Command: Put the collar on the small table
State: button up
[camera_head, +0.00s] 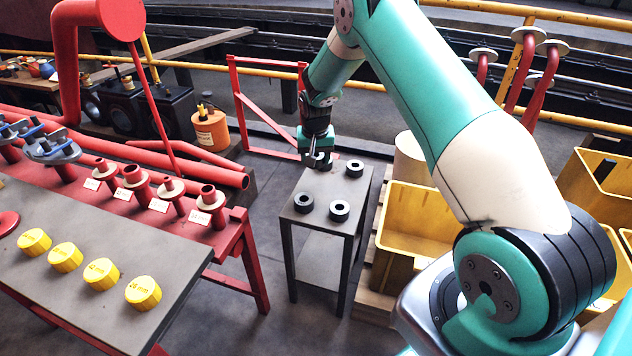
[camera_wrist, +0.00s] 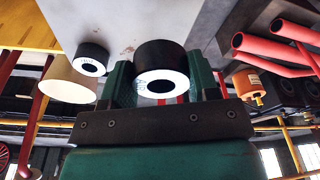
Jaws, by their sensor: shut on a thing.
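The small table (camera_head: 322,187) is a grey-topped stand with dark legs in the middle of the head view. Three black collars stand on it: one at the back right (camera_head: 354,168), one at the left (camera_head: 303,202) and one at the front (camera_head: 340,210). My gripper (camera_head: 318,160) is low over the table's far left corner. In the wrist view, my gripper (camera_wrist: 162,74) is shut on a black collar (camera_wrist: 163,55) with a pale end face, close to the grey tabletop (camera_wrist: 130,18). I cannot tell whether this collar touches the top. Another collar (camera_wrist: 92,58) stands beside it.
A red rack (camera_head: 245,232) with flanged pipe pieces stands left of the small table. A grey bench (camera_head: 110,255) with several yellow caps is nearer. Yellow crates (camera_head: 420,215) stand close on the right. An orange container (camera_head: 211,130) stands behind at the left.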

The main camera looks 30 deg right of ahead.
aim_at(315, 184)
notch_tip(315, 184, down, 8)
jog(key=shift+r+b, duration=0.25)
jog(key=shift+b, duration=0.3)
jog(key=shift+f, duration=0.1)
jog(key=o, duration=1.2)
jog(key=shift+f, duration=0.1)
